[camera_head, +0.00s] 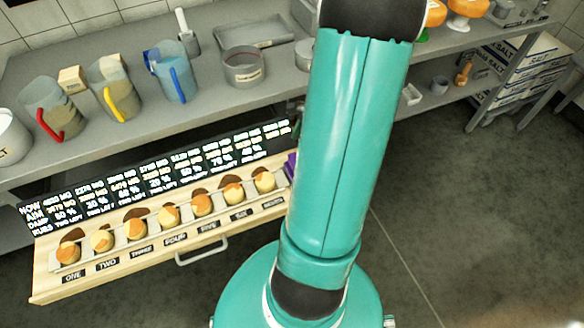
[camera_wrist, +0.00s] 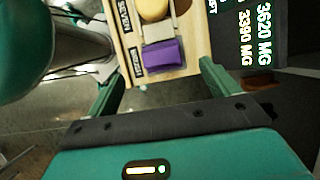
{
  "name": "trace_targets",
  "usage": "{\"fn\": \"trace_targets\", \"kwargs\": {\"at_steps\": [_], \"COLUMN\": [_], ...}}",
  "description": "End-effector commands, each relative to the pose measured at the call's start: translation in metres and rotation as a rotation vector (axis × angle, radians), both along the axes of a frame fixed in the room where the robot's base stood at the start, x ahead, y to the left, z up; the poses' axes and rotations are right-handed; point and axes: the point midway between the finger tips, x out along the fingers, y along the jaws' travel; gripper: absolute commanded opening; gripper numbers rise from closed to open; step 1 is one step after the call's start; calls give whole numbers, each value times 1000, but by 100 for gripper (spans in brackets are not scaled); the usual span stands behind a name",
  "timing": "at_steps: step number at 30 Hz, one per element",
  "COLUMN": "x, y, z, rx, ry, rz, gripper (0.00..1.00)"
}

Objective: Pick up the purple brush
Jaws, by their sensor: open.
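The purple brush (camera_wrist: 163,55) lies at the end of the wooden board in the wrist view, by the last label. In the head view only a sliver of the purple brush (camera_head: 291,166) shows, at the board's right end beside my arm. My gripper (camera_wrist: 158,92) is open in the wrist view, with one green finger on each side. The brush is ahead of the fingers, between their lines, and apart from them. Nothing is between the fingers. In the head view my gripper is hidden behind my teal arm.
A metal handle (camera_head: 202,252) sticks out in front. The steel counter (camera_head: 120,140) behind carries jugs. Floor at right is clear.

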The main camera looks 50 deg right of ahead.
Motion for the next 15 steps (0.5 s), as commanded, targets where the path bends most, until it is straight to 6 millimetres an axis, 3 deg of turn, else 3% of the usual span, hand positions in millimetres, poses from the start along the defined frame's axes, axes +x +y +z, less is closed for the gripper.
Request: {"fn": "trace_targets", "kwargs": {"at_steps": [3,11,15], "x": [5,12,16], "y": [8,16,22], "z": [-21,-42,-62], "rx": [4,1,4], "ry": [0,0,1], "rz": [2,4,4], "gripper": [87,87,87]}}
